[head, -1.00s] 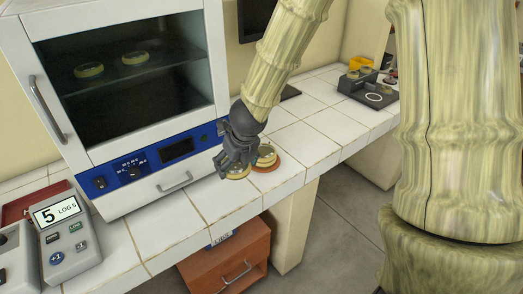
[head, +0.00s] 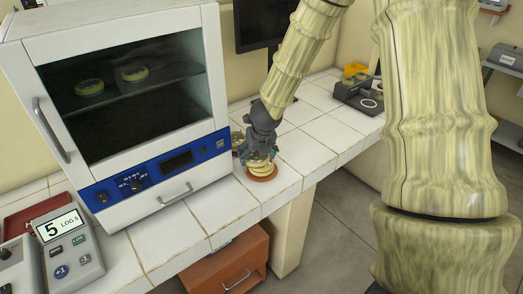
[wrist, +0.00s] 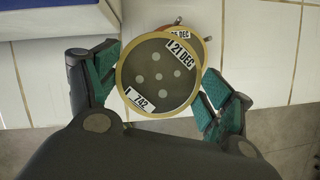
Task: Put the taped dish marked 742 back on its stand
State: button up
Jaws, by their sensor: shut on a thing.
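The dish marked 742 (wrist: 157,75) has a tan rim, a dark face with pale spots and labels reading 742 and 21 DEC. My gripper (head: 257,154) is shut on it, with one teal-padded finger at each side in the wrist view (wrist: 155,92). The held dish is over an orange-red round stand (head: 262,178). Another dish (wrist: 181,34), with a partly covered label ending in DEC, lies beneath it. I cannot tell whether the two dishes touch.
Another dish (head: 236,139) stands behind my gripper, beside the incubator (head: 150,190). Two dishes sit on the incubator's shelf behind glass. A dark device (head: 358,95) stands farther back on the white tiled bench. The bench's front edge is close to the stand.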

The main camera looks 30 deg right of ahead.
aim_at(266, 157)
jog(key=w+d, duration=0.1)
jog(key=w+d+p, duration=0.1)
jog(key=d, duration=0.1)
jog(key=shift+w+d+f, duration=0.1)
jog(key=shift+w+d, duration=0.1)
jog(key=shift+w, duration=0.05)
jog(key=shift+w+f, duration=0.1)
jog(key=shift+f, duration=1.8)
jog(key=shift+d+f, duration=0.1)
jog(key=o, duration=1.1)
jog(key=shift+o, duration=0.2)
jog(key=p+v, duration=0.2)
jog(key=v, duration=1)
jog(key=shift+s, duration=0.2)
